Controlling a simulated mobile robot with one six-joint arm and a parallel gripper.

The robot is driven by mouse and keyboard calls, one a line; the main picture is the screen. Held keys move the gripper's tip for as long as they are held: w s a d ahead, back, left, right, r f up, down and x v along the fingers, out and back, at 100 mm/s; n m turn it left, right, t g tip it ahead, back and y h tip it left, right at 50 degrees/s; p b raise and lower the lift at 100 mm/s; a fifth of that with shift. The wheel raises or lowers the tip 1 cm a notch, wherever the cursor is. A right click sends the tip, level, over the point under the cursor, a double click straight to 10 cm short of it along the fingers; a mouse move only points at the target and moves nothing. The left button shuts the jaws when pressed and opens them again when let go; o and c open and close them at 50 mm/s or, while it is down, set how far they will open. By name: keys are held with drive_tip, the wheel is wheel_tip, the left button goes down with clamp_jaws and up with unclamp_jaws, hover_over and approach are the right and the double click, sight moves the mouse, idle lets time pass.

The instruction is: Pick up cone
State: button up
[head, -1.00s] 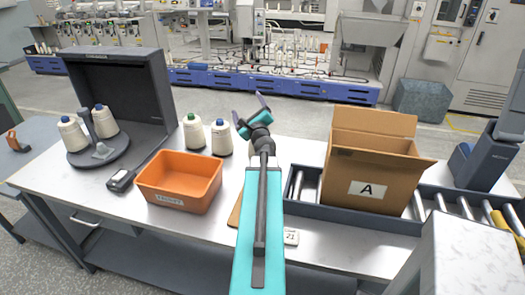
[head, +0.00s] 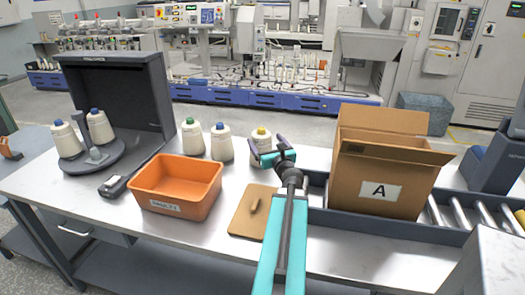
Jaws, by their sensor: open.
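A cream cone with a yellow tip (head: 261,134) stands upright near the back of the table, partly hidden by my gripper. My gripper (head: 267,146) is open and appears in front of this cone, with a finger to each side of it in the picture. I cannot tell whether the fingers touch it. A green-tipped cone (head: 192,139) and a blue-tipped cone (head: 222,143) stand upright to the left. Two more blue-tipped cones, one at the left (head: 66,141) and one beside it (head: 99,127), are on a round grey stand (head: 91,160).
An orange bin (head: 178,187) is at the table's middle left, with a handheld device (head: 116,186) beside it. A brown board (head: 246,222) with a small wooden piece lies in front. A cardboard box (head: 370,187) marked A stands on the roller conveyor (head: 463,213) at right.

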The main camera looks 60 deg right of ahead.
drive_tip(key=shift+w, duration=0.2)
drive_tip(key=shift+w, duration=0.1)
drive_tip(key=shift+x, duration=1.05)
drive_tip(key=shift+p+x, duration=0.95)
drive_tip(key=shift+x, duration=1.65)
drive_tip(key=shift+w+a, duration=0.1)
drive_tip(key=shift+a, duration=0.05)
drive_tip(key=c, duration=1.8)
